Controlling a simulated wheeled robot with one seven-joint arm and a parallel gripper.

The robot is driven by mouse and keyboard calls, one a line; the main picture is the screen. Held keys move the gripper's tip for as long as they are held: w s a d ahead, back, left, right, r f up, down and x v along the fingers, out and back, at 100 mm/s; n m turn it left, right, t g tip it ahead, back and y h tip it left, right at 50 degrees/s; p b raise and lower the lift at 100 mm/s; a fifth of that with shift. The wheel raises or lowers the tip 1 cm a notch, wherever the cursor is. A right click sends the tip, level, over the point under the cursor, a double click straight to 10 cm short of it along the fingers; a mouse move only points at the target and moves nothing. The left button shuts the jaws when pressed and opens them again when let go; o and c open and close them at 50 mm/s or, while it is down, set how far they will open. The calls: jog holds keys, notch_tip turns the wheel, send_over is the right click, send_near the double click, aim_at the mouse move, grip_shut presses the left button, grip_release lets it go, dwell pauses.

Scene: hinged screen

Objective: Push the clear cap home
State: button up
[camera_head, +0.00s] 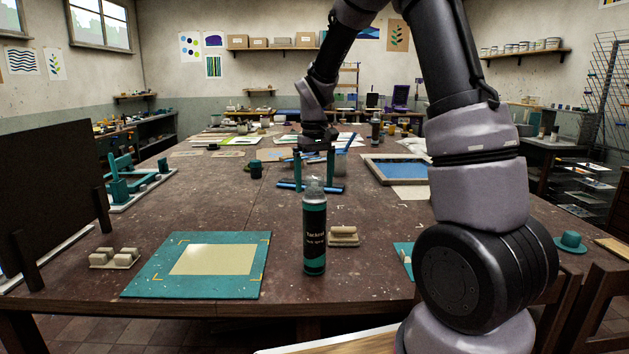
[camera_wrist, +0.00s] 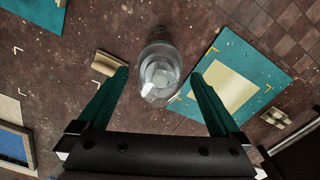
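The clear cap (camera_head: 314,186) sits on top of a dark spray can (camera_head: 314,235) with a teal band at its base. The can stands upright near the table's front edge. The cap also shows from above in the wrist view (camera_wrist: 161,76); I cannot tell whether it is fully seated. My gripper (camera_head: 314,187) points down with its teal fingers spread, lined up with the cap in the head view. In the wrist view my gripper (camera_wrist: 160,73) is open, with the cap between the fingertips in the picture and no clear contact.
A teal board with a cream sheet (camera_head: 212,260) lies left of the can. A small beige block (camera_head: 343,237) lies just right of it. Beige pieces (camera_head: 115,258) and a dark screen (camera_head: 50,190) are farther left. A blue-panelled frame (camera_head: 397,169) lies behind right.

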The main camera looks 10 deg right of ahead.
jog(key=shift+r, duration=0.1)
notch_tip(320, 180, up, 11)
jog(key=shift+f, duration=0.1)
dwell(0.4)
